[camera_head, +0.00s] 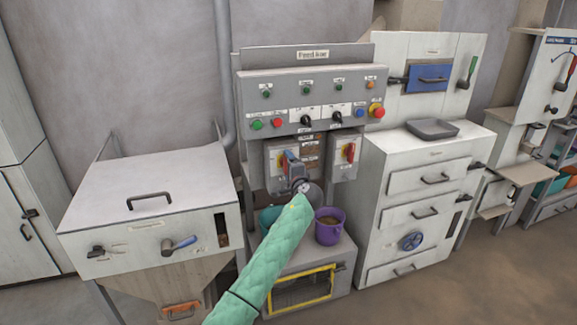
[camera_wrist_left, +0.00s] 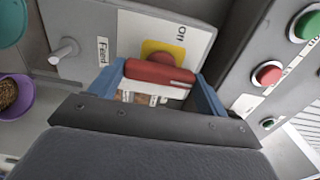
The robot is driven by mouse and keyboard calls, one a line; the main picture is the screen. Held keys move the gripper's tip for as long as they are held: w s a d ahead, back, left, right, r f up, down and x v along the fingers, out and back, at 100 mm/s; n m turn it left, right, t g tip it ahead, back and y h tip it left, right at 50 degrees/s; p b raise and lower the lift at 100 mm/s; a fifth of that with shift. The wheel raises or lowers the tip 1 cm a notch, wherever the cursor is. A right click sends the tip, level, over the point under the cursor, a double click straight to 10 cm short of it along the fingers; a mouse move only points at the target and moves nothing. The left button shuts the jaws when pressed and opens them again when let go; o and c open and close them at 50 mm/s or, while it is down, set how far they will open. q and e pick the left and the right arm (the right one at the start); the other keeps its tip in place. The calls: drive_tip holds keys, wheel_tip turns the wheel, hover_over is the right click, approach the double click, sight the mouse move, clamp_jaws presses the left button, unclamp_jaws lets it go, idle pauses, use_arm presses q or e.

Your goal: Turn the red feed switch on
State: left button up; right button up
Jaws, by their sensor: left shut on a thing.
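The red feed switch (camera_wrist_left: 158,74) is a red bar handle on a yellow plate, on a grey box marked "Feed" in the left wrist view. My left gripper (camera_wrist_left: 157,88) has its blue fingers on either side of the red handle and is shut on it. In the head view my left gripper (camera_head: 291,160) is at the left switch box (camera_head: 271,158) below the control panel and hides most of the switch. A short word is printed beside the yellow plate; I cannot surely read which setting the handle is at. My right gripper is not in view.
A second red-and-yellow switch (camera_head: 350,152) sits on a box to the right. The panel (camera_head: 290,92) above carries several buttons and knobs. A purple bucket (camera_head: 328,226) stands below, with a teal container (camera_head: 268,218) beside it. A hopper cabinet (camera_head: 148,190) is at the left.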

use_arm(q)
drive_tip(key=shift+f, duration=0.1)
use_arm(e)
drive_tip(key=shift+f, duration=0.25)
use_arm(q)
drive_tip(key=o, duration=1)
drive_tip(key=shift+d, duration=0.1)
drive_tip(key=b+v, duration=0.2)
drive_tip(key=v, duration=0.5)
drive_tip(key=shift+s+d, duration=0.1)
drive_tip(key=shift+s, duration=0.25)
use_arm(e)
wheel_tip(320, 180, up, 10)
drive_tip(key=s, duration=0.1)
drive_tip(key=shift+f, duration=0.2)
